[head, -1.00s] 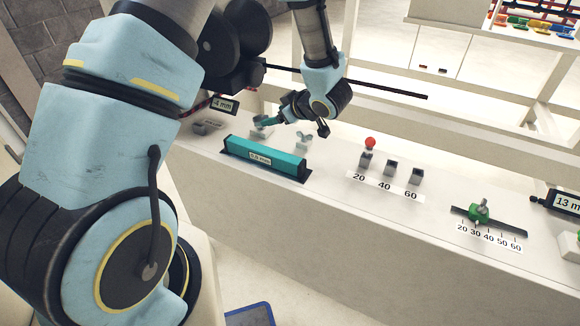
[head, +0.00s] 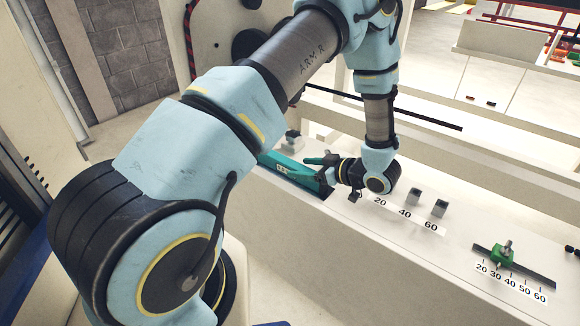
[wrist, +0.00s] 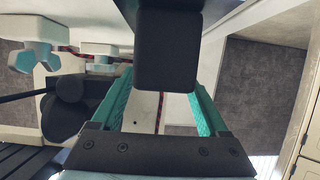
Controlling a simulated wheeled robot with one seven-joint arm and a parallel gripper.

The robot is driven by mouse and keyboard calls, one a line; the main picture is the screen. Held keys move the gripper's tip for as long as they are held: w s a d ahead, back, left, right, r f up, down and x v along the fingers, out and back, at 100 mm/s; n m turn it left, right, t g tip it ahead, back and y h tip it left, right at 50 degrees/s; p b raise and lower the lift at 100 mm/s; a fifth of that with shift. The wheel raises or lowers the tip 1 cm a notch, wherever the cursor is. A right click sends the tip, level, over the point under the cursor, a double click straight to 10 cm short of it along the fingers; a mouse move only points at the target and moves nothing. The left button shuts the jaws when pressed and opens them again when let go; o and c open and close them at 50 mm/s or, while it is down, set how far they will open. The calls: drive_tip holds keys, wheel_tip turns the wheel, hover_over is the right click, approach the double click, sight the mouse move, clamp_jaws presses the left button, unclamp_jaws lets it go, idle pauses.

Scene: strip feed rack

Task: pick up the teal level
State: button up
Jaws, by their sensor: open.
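The teal level (head: 290,171) is a long bar lying on the white rack top in the head view. My wrist and gripper (head: 335,174) cover its right end and part of its label. My gripper hangs low at that end. Whether it touches the level cannot be told. A dark block blocks the upper middle of that view, and I cannot make out the level there.
Small grey blocks stand at the 40 mark (head: 415,196) and the 60 mark (head: 440,208). A green slider (head: 505,250) sits on a dark scale bar further right. A long dark rod (head: 420,115) runs behind my wrist. The rack's front edge is clear.

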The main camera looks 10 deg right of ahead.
sight(300, 167)
drive_tip(key=shift+x, duration=1.6)
drive_tip(key=shift+d, duration=0.1)
clamp_jaws()
